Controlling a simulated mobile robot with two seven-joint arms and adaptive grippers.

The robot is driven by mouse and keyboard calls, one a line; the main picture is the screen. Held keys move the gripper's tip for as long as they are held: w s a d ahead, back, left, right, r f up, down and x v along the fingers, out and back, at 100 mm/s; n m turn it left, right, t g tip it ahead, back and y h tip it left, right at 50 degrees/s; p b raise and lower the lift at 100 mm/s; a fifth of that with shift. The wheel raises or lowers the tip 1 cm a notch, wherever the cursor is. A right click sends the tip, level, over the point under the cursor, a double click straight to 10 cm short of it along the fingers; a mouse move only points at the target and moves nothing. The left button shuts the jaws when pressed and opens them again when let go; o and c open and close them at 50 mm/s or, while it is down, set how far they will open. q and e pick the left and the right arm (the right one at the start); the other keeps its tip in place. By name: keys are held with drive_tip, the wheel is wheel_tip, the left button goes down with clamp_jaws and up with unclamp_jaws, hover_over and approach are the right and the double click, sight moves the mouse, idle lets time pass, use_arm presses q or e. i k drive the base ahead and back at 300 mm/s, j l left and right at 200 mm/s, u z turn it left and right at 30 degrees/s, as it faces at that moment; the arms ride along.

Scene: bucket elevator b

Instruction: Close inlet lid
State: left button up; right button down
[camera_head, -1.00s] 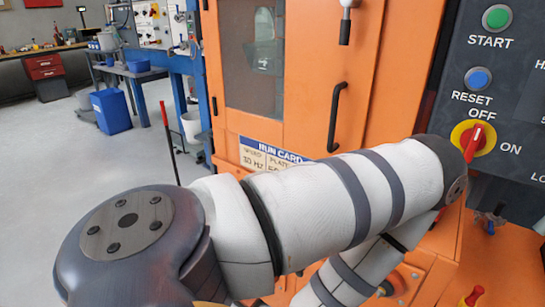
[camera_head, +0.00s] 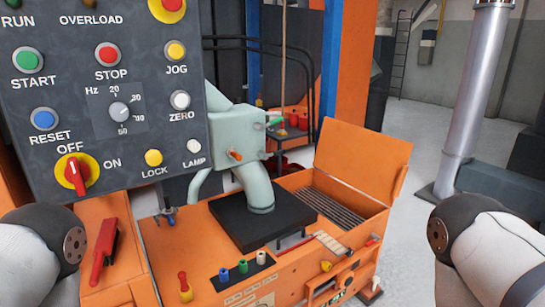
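The inlet lid (camera_head: 370,158) is an orange panel that stands raised, tilted back, along the far edge of the orange inlet box (camera_head: 375,226). The inlet is open, and a dark metal grate (camera_head: 334,207) shows inside it. Parts of my arms show at the lower left and lower right edges, well apart from the lid. Neither of my grippers is in view.
A grey control panel (camera_head: 150,147) with buttons fills the upper left. A pale green chute (camera_head: 258,180) stands on a black plate (camera_head: 270,228) left of the inlet. A metal pipe (camera_head: 477,95) rises at right. Clear floor (camera_head: 410,125) lies behind the lid.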

sight(374, 164)
drive_tip(key=i+l+u, duration=0.2)
drive_tip(key=l, duration=0.55)
drive_tip(key=i+l+u, duration=0.2)
drive_tip(key=l, duration=0.6)
drive_tip(key=i+l+u, duration=0.2)
drive_tip(key=l, duration=0.6)
drive_tip(key=l+u, duration=0.2)
drive_tip(key=l, duration=0.65)
drive_tip(key=l+u, duration=0.15)
drive_tip(key=l, duration=0.4)
drive_tip(key=k+l+u, duration=0.2)
drive_tip(key=l, duration=0.3)
drive_tip(key=l+u, duration=0.15)
drive_tip(key=l, duration=0.35)
drive_tip(key=k, duration=0.05)
